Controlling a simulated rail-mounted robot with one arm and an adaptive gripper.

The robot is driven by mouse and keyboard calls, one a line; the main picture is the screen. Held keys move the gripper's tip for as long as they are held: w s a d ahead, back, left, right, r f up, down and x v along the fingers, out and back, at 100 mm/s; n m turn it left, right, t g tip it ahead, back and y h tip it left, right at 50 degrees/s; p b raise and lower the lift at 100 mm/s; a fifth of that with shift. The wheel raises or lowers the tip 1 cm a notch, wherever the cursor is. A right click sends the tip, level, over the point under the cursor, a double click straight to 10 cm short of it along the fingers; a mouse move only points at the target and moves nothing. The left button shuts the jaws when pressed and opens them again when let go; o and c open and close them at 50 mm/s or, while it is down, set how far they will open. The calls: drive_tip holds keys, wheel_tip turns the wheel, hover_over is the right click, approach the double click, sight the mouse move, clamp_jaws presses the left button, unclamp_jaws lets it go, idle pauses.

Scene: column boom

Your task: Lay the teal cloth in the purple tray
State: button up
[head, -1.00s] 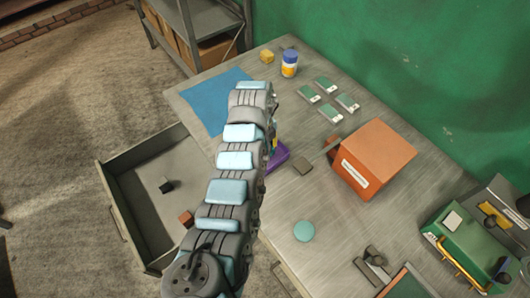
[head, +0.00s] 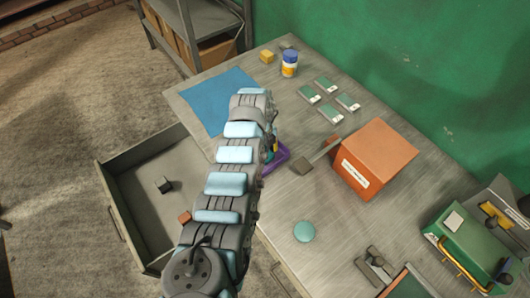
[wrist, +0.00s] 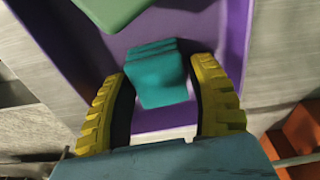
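The teal cloth (wrist: 158,80) is a folded, thick bundle between the yellow fingers of my gripper (wrist: 160,70) in the wrist view. Both dark finger pads appear to press its sides. The purple tray (wrist: 235,35) lies beneath and around it; I cannot tell whether the cloth touches the tray floor. A light green item (wrist: 108,10) is also over the tray, cut off at the top edge. In the head view my arm hides the cloth and most of the tray; a purple corner (head: 284,159) shows right of the arm.
A round teal disc (head: 304,231) is nearer. A blue mat (head: 214,98) lies at the back left. An open drawer (head: 133,180) juts out left.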

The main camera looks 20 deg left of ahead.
drive_tip(key=shift+o, duration=0.6)
drive_tip(key=shift+r, duration=0.2)
wheel_tip(320, 180, up, 12)
drive_tip(key=a, duration=0.1)
drive_tip(key=shift+w+a, duration=0.15)
drive_tip(key=shift+w, duration=0.15)
